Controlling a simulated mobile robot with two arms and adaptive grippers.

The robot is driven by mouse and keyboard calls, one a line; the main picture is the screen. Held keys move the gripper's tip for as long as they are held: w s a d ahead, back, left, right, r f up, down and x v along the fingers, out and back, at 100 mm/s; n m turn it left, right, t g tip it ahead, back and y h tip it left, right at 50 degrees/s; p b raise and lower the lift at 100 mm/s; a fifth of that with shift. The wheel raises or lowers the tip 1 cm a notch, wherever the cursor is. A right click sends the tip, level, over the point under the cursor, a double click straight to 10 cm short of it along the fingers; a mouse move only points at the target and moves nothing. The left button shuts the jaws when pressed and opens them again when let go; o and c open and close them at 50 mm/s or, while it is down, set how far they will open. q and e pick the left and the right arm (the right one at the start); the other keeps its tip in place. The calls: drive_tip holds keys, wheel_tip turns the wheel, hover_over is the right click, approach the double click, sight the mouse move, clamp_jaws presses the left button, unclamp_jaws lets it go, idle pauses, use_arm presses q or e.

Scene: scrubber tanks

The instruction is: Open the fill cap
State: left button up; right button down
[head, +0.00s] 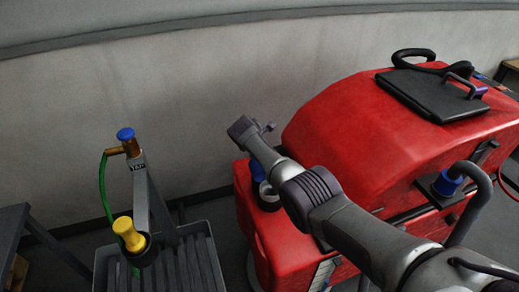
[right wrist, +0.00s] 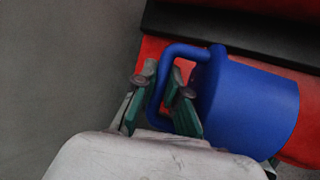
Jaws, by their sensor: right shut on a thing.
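A blue cap (right wrist: 250,105) with a bent loop handle (right wrist: 180,50) fills the right of the right wrist view, against the red machine. My right gripper (right wrist: 160,84) has its green-padded fingers on either side of the handle and is shut on it. In the head view, part of the blue cap (head: 256,169) shows beside the low end of the red scrubber (head: 350,125), partly covered by my right wrist. The cap's seat is hidden, so I cannot tell whether it is seated or loose. My left gripper is not in view.
A tap post with a blue knob (head: 125,134), green hose (head: 103,185) and yellow piece (head: 129,233) stands left over a grey ribbed tray (head: 203,262). Another blue part (head: 447,183) is on the scrubber's side. A black lid (head: 432,92) tops it. A wall runs behind.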

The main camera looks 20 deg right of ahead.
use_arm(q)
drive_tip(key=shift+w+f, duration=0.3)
use_arm(e)
drive_tip(key=shift+w, duration=0.4)
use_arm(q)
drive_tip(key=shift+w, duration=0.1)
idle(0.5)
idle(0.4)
